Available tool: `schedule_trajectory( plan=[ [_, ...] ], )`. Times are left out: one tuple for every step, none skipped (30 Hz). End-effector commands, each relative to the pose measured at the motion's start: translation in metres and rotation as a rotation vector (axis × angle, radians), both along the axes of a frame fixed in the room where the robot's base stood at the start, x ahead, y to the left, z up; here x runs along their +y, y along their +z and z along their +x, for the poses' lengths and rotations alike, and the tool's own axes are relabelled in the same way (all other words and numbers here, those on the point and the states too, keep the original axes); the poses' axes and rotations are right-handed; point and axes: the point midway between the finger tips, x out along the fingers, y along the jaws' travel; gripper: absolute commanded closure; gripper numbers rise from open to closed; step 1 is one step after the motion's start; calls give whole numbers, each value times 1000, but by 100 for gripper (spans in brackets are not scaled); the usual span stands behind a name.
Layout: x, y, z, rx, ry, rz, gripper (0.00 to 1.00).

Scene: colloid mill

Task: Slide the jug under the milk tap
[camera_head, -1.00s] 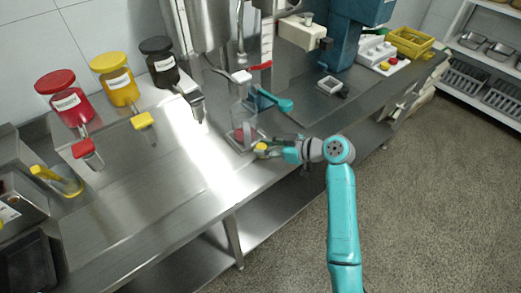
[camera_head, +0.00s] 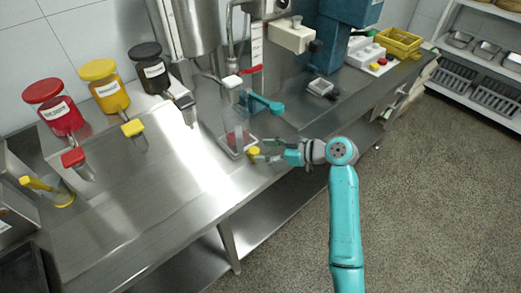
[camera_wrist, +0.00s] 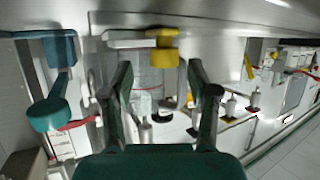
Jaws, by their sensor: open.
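The clear jug (camera_head: 237,132) stands upright on a small square tray at the bench's front edge. A yellow block (camera_head: 254,153) is low at its front right; I cannot tell if it is the jug's grip. My gripper (camera_head: 264,150) is open and empty, just right of the yellow block. In the wrist view, the jug (camera_wrist: 148,80) and yellow block (camera_wrist: 163,52) lie beyond my spread fingers (camera_wrist: 160,92), apart from them.
Red (camera_head: 54,107), yellow (camera_head: 104,86) and black-lidded (camera_head: 149,68) dispensers stand at the back left. A teal machine (camera_head: 340,35) and a small grey box (camera_head: 321,88) are right. The bench's front middle is clear.

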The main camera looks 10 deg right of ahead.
Motion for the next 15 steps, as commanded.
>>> schedule_trajectory(
  plan=[
    [-9,4,-4,-3,-5,1,40],
    [-14,6,-7,-1,-4,1,40],
    [-20,9,-12,-2,-4,1,40],
    [-26,12,-15,-2,-5,0,40],
    [-31,14,-17,-1,-5,0,40],
    [-37,17,-21,-2,-5,0,40],
    [-41,19,-24,-2,-5,0,40],
    [-46,21,-27,-2,-5,0,40],
    [-51,24,-30,-2,-5,0,40],
    [-55,26,-32,-2,-5,-1,40],
    [-58,27,-35,-2,-5,-1,40],
    [-62,30,-37,-3,-4,-1,40],
    [-65,31,-39,-2,-5,0,40],
    [-67,32,-41,-2,-4,0,40],
    [-70,33,-42,-1,-3,1,40]
  ],
)
